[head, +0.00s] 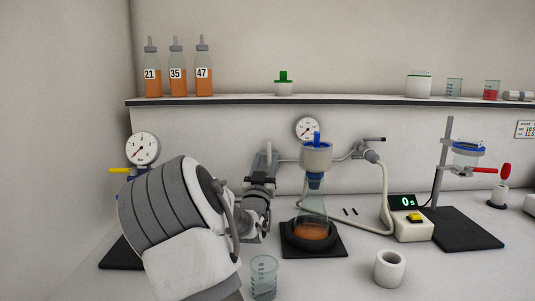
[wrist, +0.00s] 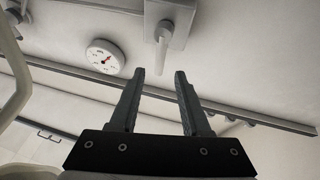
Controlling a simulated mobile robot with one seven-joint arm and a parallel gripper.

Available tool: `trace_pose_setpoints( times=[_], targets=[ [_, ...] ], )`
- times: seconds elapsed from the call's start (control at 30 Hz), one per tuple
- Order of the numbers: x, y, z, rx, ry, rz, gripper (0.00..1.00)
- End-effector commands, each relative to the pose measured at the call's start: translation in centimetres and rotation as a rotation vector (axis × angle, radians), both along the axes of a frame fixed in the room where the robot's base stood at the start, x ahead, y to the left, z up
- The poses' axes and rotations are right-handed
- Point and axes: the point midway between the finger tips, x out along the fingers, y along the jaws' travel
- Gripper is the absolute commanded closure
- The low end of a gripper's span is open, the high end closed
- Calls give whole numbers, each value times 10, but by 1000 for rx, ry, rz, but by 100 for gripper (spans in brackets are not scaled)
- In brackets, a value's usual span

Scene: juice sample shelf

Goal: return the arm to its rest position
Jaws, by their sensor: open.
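In the wrist view my gripper (wrist: 160,73) is open, with its two dark fingers apart and nothing between them. A pale lever handle (wrist: 164,40) on a wall plate shows beyond the fingertips; I see no contact. A round gauge (wrist: 105,57) is on the wall to the left. In the head view my grey and white arm reaches up from the bottom, left of the centre, with its far end near the wall. The fingers are hard to make out there.
Right of my arm, a filter funnel (head: 316,158) sits on a flask with orange liquid (head: 310,230). A glass beaker (head: 263,277) stands close to my arm. A white cup (head: 389,268) and timer (head: 411,224) are further right. The shelf (head: 340,101) holds several orange bottles.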

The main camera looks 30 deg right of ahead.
Motion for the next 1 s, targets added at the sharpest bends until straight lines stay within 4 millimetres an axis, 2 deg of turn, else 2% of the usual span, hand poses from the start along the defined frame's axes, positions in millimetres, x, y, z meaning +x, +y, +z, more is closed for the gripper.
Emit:
trace_pose_setpoints(
  times=[0.23,0.77,0.87,1.0],
  targets=[
    [-11,10,-6,0,1,1,53],
    [-11,10,-5,0,0,1,53],
    [-11,10,3,0,0,1,53],
    [-11,10,29,0,0,0,53]
  ],
)
